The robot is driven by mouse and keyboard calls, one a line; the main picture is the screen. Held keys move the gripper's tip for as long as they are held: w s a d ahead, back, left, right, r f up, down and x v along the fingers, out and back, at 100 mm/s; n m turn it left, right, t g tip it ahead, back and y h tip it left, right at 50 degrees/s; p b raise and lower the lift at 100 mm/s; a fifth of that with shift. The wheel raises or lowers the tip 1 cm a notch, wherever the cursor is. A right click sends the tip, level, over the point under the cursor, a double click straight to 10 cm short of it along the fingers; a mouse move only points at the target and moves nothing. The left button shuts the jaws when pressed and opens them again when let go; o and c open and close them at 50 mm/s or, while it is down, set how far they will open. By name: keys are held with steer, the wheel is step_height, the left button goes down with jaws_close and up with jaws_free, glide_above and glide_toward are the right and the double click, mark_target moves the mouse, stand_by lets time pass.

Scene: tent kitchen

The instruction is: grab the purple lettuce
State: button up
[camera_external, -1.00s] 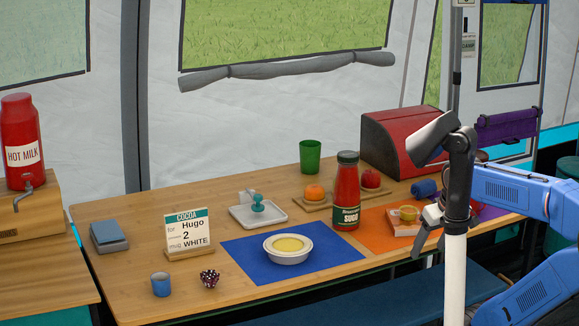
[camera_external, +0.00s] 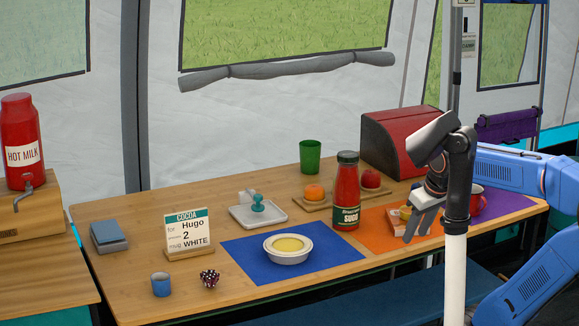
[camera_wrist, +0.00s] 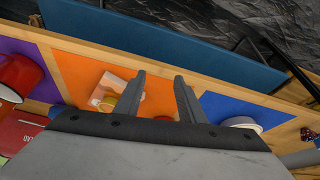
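A small dark purple-red clump with white flecks (camera_external: 210,278), which looks like the purple lettuce, lies on the wooden table near its front edge, right of a blue cup. Part of it shows at the right edge of the wrist view (camera_wrist: 309,131). My gripper (camera_external: 413,238) is far to its right, above the orange mat beside the sauce bottle. In the wrist view my gripper's two fingers (camera_wrist: 158,95) stand apart with nothing held between them.
The tall red sauce bottle (camera_external: 346,195) and the white bowl (camera_external: 288,256) on the blue mat (camera_external: 240,249) stand between my gripper and the clump. A blue cup (camera_external: 161,284) and a sign (camera_external: 189,232) are near the clump. A red mug (camera_external: 477,201) stands at right.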

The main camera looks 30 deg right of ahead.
steer(key=w+a+r+n+g, duration=0.1)
steer(key=w+a+r+n, duration=0.4)
steer(key=w+a+r, duration=0.45)
step_height(320, 180, up, 4)
steer(key=n, duration=1)
glide_above(209, 274)
steer(key=s, duration=0.4)
steer(key=shift+g+h, duration=0.3)
steer(key=shift+g, duration=0.1)
steer(key=x, duration=1.7)
steer(key=shift+a+f, duration=0.15)
steer(key=shift+f, duration=0.1)
steer(key=c, duration=0.7)
